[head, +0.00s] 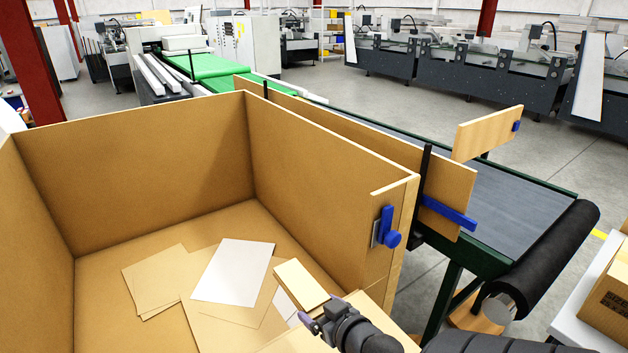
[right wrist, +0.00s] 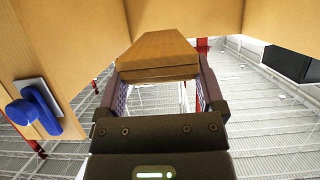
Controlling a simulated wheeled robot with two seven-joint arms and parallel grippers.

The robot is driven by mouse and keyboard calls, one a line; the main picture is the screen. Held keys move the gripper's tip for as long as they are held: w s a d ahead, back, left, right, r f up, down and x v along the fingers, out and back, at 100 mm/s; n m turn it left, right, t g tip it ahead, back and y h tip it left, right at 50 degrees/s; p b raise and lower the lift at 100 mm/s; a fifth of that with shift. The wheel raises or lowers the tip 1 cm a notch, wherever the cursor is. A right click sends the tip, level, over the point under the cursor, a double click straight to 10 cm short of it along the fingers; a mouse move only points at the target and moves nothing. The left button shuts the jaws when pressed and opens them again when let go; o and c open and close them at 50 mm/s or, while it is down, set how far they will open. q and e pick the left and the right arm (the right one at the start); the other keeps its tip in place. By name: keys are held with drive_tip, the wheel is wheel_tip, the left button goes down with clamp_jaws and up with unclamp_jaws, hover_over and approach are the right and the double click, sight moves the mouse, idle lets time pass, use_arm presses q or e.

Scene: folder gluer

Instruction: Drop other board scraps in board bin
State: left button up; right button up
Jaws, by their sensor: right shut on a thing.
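A large open tan board bin (head: 150,165) fills the left and middle of the head view. Flat sheets lie on its floor: tan board pieces (head: 152,280) and a white sheet (head: 234,272). My right gripper (head: 325,313) is at the bin's near right part. It is shut on a tan block-like board scrap (head: 300,284), which appears above the sheets. In the right wrist view the scrap (right wrist: 157,52) sits between both fingers (right wrist: 158,85). My left gripper is not in view.
A blue latch (head: 387,230) is on the bin's right wall edge; it also shows in the right wrist view (right wrist: 35,110). A dark conveyor (head: 500,205) with a black roller (head: 545,262) runs beyond that wall. A carton (head: 608,300) stands at far right.

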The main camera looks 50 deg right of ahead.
sight(303, 287)
drive_tip(key=b+x, duration=0.1)
drive_tip(key=x, duration=0.1)
drive_tip(key=b+x, duration=0.3)
drive_tip(key=x, duration=0.2)
drive_tip(key=shift+w+r+b, duration=0.2)
drive_tip(key=shift+r+b, duration=0.1)
drive_tip(key=shift+r, duration=0.05)
drive_tip(key=b+x, duration=0.2)
drive_tip(key=r+b+x, duration=0.1)
drive_tip(key=b+x, duration=0.3)
drive_tip(key=x, duration=0.1)
drive_tip(key=shift+w+r, duration=0.15)
drive_tip(key=shift+w, duration=0.2)
drive_tip(key=shift+w+d+r, duration=0.15)
drive_tip(key=shift+w+d, duration=0.05)
drive_tip(key=shift+w, duration=0.2)
drive_tip(key=shift+r, duration=0.1)
drive_tip(key=o, duration=0.9)
drive_tip(key=shift+o, duration=0.2)
drive_tip(key=shift+s+a+r, duration=0.15)
drive_tip(key=shift+s+r, duration=0.05)
drive_tip(key=shift+s, duration=0.1)
drive_tip(key=p+v, duration=0.3)
drive_tip(key=v, duration=0.6)
drive_tip(key=shift+s, duration=0.1)
